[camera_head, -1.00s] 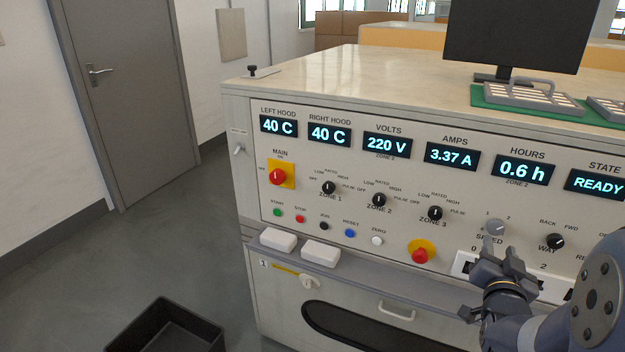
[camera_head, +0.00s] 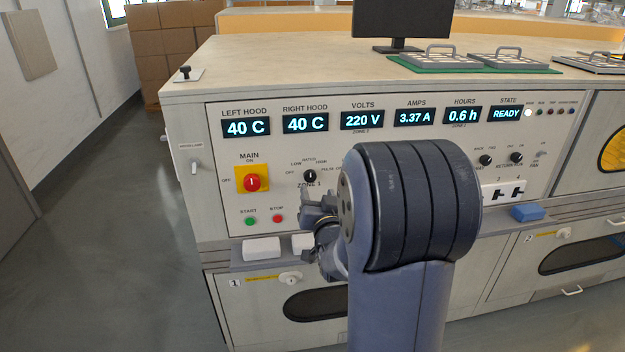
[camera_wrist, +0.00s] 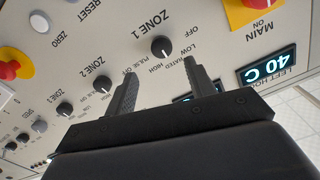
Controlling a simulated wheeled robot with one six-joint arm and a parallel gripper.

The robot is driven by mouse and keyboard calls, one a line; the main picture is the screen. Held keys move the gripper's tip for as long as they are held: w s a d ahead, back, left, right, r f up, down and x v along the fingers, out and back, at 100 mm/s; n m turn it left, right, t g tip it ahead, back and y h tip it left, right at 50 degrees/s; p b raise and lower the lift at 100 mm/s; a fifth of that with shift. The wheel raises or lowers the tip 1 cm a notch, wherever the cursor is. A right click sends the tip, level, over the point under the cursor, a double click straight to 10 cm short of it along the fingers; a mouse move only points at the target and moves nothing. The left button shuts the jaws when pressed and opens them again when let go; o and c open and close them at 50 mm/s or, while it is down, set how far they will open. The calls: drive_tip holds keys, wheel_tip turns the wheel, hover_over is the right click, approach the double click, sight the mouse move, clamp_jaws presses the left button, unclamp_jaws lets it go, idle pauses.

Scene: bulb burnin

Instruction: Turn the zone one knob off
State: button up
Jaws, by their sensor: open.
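The zone one knob (camera_head: 309,176) is a small black dial on the panel, labelled ZONE 1, with OFF, LOW, RATED, HIGH and PULSE around it. Its white mark points roughly up, near RATED. In the wrist view, upside down, the knob (camera_wrist: 161,46) shows just beyond the fingertips, roughly between their lines. My gripper (camera_head: 318,203) is just below the knob in the head view, partly hidden by my arm. In the wrist view my gripper (camera_wrist: 158,70) has its fingers spread with nothing between them. I see no contact with the knob.
The red main switch (camera_head: 252,183) on its yellow plate is left of the knob. Green START (camera_head: 250,221) and red STOP (camera_head: 278,218) buttons lie below. The zone two knob (camera_wrist: 103,84) is nearby. A ledge with a white block (camera_head: 262,248) juts out below.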

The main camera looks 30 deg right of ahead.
sight(311, 177)
drive_tip(key=x, duration=0.7)
drive_tip(key=shift+w+a+p, duration=0.15)
drive_tip(key=shift+p, duration=0.15)
drive_tip(key=c, duration=1)
drive_tip(key=shift+f, duration=0.1)
